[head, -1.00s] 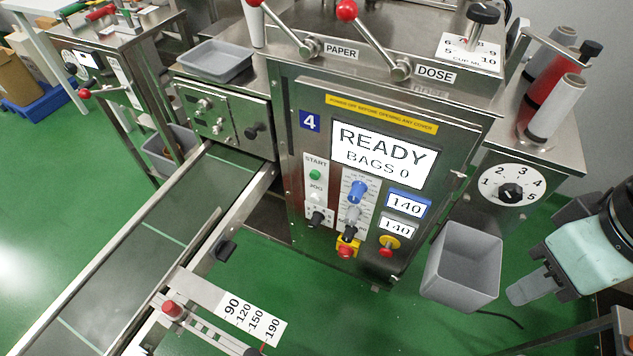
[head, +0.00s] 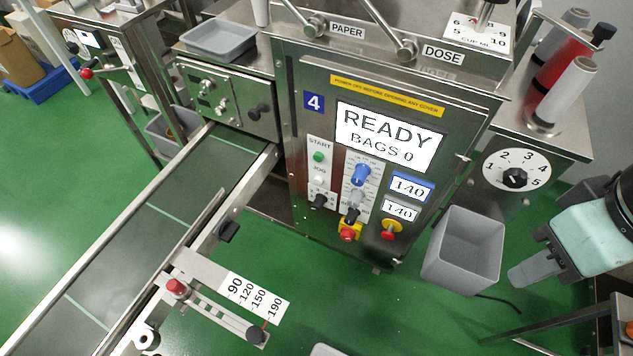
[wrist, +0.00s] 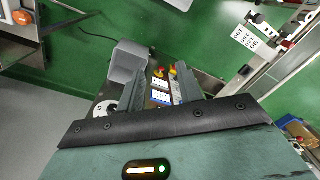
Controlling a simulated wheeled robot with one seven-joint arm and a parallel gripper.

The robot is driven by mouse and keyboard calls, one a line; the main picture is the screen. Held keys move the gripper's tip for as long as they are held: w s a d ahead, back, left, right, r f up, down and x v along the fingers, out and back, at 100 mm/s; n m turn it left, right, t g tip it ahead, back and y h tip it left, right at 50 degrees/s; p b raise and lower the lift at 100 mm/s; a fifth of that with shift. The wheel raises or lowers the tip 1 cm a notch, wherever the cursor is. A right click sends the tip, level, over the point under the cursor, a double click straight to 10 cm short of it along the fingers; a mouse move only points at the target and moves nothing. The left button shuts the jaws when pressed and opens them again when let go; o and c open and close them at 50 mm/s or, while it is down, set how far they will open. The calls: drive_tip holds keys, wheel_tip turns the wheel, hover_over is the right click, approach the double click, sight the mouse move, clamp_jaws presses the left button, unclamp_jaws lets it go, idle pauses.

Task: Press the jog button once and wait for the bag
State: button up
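The jog button (head: 318,180) is a small pale button under the JOG label on the machine's front panel, between the green start button (head: 318,156) and a black knob (head: 318,201). The display (head: 388,137) reads READY, BAGS 0. My gripper (head: 524,274) is at the right edge in the head view, well apart from the panel, beyond the grey bin. In the wrist view my gripper (wrist: 163,78) has its two fingers apart with nothing between them. The jog button cannot be made out in the wrist view. No bag is visible on the conveyor (head: 150,225).
A grey bin (head: 463,255) hangs between my gripper and the panel. A red emergency knob (head: 348,235) and a red-and-yellow knob (head: 390,231) sit low on the panel. The dial (head: 516,170) is on the right side box. Green floor is open below the machine.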

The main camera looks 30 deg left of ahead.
clamp_jaws()
idle(1.5)
